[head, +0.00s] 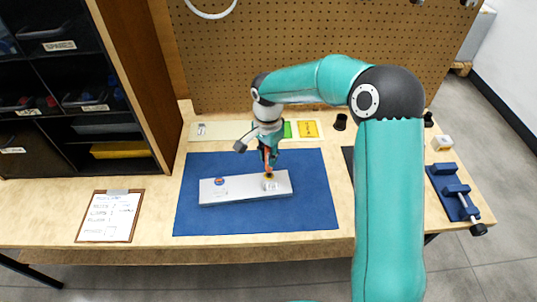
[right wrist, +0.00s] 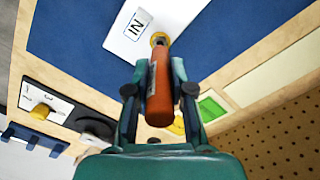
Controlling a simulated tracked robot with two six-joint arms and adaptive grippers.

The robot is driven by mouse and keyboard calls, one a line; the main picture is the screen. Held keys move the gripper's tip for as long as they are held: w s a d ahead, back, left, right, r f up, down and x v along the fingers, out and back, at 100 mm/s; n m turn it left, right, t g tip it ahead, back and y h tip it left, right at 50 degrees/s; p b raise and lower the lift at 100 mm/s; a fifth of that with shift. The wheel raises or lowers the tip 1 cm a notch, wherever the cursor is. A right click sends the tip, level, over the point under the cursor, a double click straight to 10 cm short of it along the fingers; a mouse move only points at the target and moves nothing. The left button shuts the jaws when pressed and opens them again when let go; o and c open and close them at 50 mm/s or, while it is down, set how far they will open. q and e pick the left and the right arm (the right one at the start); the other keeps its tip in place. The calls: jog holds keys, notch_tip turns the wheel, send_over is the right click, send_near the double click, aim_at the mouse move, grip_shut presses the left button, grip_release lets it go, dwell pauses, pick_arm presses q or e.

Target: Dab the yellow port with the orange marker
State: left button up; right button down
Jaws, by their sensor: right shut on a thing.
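My right gripper (head: 269,150) is shut on the orange marker (head: 266,163) and holds it tip down over the right end of the white analyser panel (head: 243,190). The right wrist view shows the orange marker (right wrist: 159,90) between the fingers (right wrist: 153,92), its far end at the yellow port (right wrist: 159,39) beside the "IN" label (right wrist: 137,23). The tip is hidden behind the marker's body there, so I cannot tell whether it touches the port. In the head view the yellow port (head: 268,176) shows only in small part. My left gripper is not in view.
The panel lies on a blue mat (head: 310,205) and has an orange-and-blue port (head: 219,181) at its left. Behind is a pale strip (head: 230,131) with green and yellow patches. A clipboard (head: 109,215) lies left, a blue vise (head: 455,190) right, a pegboard (head: 300,45) behind.

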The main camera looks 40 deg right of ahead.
jog(key=shift+s+f+b, duration=0.1)
jog(key=shift+f+b, duration=0.45)
dwell(1.8)
jog(key=shift+r+p, duration=2.35)
jog(key=shift+r, duration=1.25)
